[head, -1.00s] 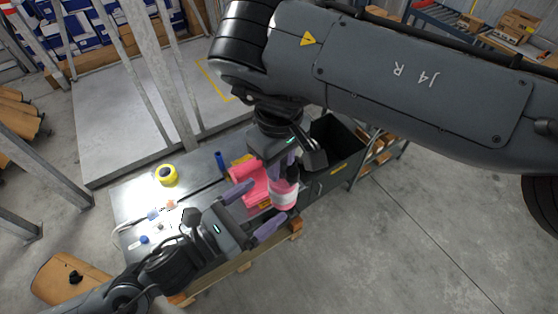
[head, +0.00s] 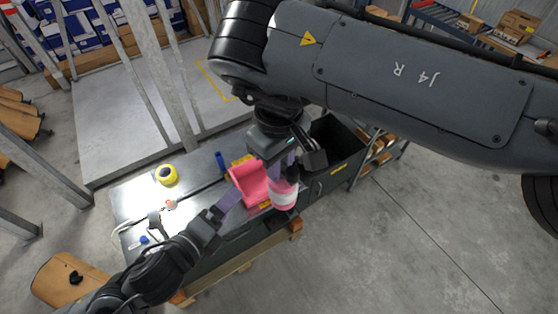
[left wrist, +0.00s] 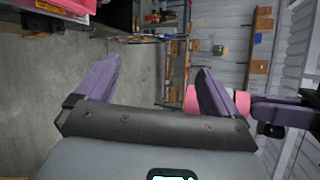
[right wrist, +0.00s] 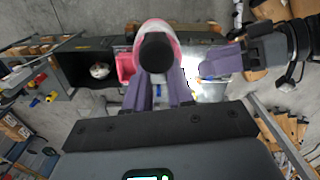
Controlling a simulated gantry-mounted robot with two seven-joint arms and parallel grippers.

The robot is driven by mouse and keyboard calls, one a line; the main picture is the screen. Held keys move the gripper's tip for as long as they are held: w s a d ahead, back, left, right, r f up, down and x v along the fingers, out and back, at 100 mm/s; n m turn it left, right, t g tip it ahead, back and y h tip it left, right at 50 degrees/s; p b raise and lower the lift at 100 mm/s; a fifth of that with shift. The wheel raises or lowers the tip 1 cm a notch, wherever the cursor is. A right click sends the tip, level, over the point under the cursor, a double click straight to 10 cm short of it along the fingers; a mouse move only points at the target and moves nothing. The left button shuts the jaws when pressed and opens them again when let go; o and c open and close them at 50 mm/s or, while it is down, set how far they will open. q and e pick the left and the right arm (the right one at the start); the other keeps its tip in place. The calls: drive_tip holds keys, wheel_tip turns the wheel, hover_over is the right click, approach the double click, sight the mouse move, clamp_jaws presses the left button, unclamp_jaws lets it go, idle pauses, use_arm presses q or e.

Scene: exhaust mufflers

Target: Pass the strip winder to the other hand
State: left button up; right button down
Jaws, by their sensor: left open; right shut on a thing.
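The strip winder (head: 284,197) is a pink and white cylinder with dark ends, over the front edge of the workbench in the head view. My right gripper (head: 284,165) is shut on it from above. In the right wrist view the winder (right wrist: 158,32) stands between the fingertips, its black end towards the camera. My left gripper (head: 228,201) is open and empty, to the left of the winder. In the left wrist view the winder (left wrist: 190,99) is partly hidden behind the right-hand finger and is not between the fingers.
A pink open bin (head: 247,184) sits on the workbench (head: 190,205) close behind the winder. A yellow tape roll (head: 167,175) and a blue cylinder (head: 220,161) lie further left. A dark open box (head: 341,150) is at the bench's right end.

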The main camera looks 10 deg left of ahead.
use_arm(q)
drive_tip(key=s+a+f+n+g+y, duration=0.2)
drive_tip(key=s+f+n+g, duration=0.2)
drive_tip(key=s+f+n, duration=0.3)
drive_tip(key=s+a+f+n+g+y, duration=0.2)
drive_tip(key=s+f+n+g, duration=0.3)
drive_tip(key=n, duration=1.1)
drive_tip(key=shift+s+a+f+n, duration=0.4)
drive_tip(key=shift+s+f, duration=1.4)
drive_tip(key=shift+f, duration=0.85)
